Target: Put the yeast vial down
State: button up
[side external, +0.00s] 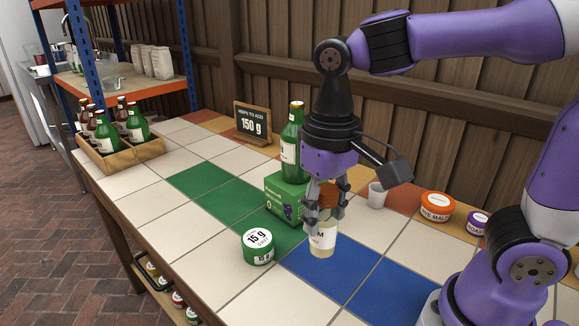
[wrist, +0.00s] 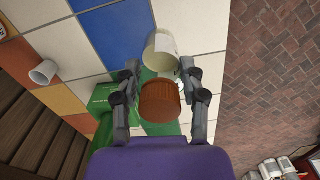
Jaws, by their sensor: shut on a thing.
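The yeast vial (side external: 322,240) has a pale body, a white label and a brown-orange cap. My gripper (side external: 322,217) is shut on it. In the side view the vial hangs about upright from the fingers, near the border of the green and blue tiles. I cannot tell whether its base touches the table. In the wrist view the vial's pale body (wrist: 160,45) and its brown cap (wrist: 160,100) show between my gripper's fingers (wrist: 160,75).
A green tin marked 15 g (side external: 258,247) stands left of the vial. A green box (side external: 285,198) and green bottle (side external: 292,145) stand behind. A white cup (side external: 377,195) and orange-lidded jar (side external: 437,208) are to the right. Blue tiles (side external: 335,268) look clear.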

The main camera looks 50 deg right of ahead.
jog(key=w+d+r+n, duration=0.1)
jog(key=w+d+n, duration=0.1)
jog(key=w+d, duration=0.5)
jog(key=shift+w+d+f, duration=0.6)
jog(key=shift+d+f, duration=0.95)
jog(key=shift+f, duration=0.55)
jog(key=shift+w+d+f, duration=0.65)
jog(key=shift+d+f, duration=0.95)
jog(key=shift+f, duration=0.45)
jog(key=shift+w+d+f, duration=0.6)
jog(key=shift+d+f, duration=0.95)
jog(key=shift+f, duration=0.55)
jog(key=o, duration=1.1)
jog(key=shift+f, duration=0.1)
jog(key=shift+o, duration=0.2)
